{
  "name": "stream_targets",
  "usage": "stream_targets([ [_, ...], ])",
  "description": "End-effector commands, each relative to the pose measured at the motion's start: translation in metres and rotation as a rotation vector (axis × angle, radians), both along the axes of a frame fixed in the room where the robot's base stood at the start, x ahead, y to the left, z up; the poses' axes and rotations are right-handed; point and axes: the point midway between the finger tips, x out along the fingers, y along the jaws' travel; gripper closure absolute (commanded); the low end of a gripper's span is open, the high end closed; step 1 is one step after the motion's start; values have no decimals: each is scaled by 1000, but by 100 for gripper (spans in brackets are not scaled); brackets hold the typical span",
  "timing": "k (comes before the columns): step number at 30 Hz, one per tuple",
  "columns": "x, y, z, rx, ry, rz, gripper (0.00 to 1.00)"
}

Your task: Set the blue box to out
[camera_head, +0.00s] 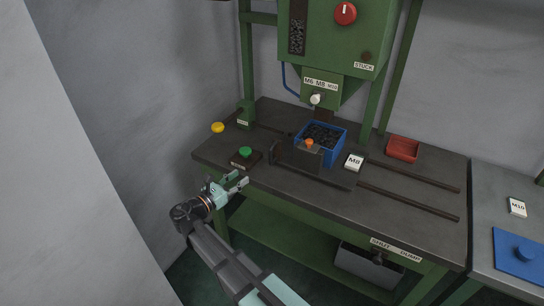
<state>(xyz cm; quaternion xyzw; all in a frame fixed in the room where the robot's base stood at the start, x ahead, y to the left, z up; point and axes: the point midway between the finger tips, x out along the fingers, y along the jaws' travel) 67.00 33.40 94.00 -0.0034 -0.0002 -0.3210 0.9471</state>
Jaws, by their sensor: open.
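The blue box (335,150) stands on the dark workbench (275,125), under the green machine's outlet. It is filled with small dark pieces. A dark bracket or gate with an orange knob (309,142) stands right in front of it and hides part of its front wall. My gripper (241,182) is open and empty, off the bench's front left edge, to the left of and nearer than the box. It touches nothing that I can see.
A green button (245,152) and a yellow knob (217,127) are at the bench's left. An M8 card (354,162) lies right of the box. A red tray (402,149) stands at the back right, and rails (410,202) cross the bench. A blue lid-like plate (520,254) lies on the side table.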

Motion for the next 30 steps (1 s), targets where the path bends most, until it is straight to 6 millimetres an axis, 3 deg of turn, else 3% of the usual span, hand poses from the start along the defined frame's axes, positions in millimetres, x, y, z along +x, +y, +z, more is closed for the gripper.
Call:
stream_targets([
  [5,17,-14,2,0,1,-3,59],
  [21,101,-77,2,3,1,-4,59],
  [30,130,-99,0,3,0,-1,59],
])
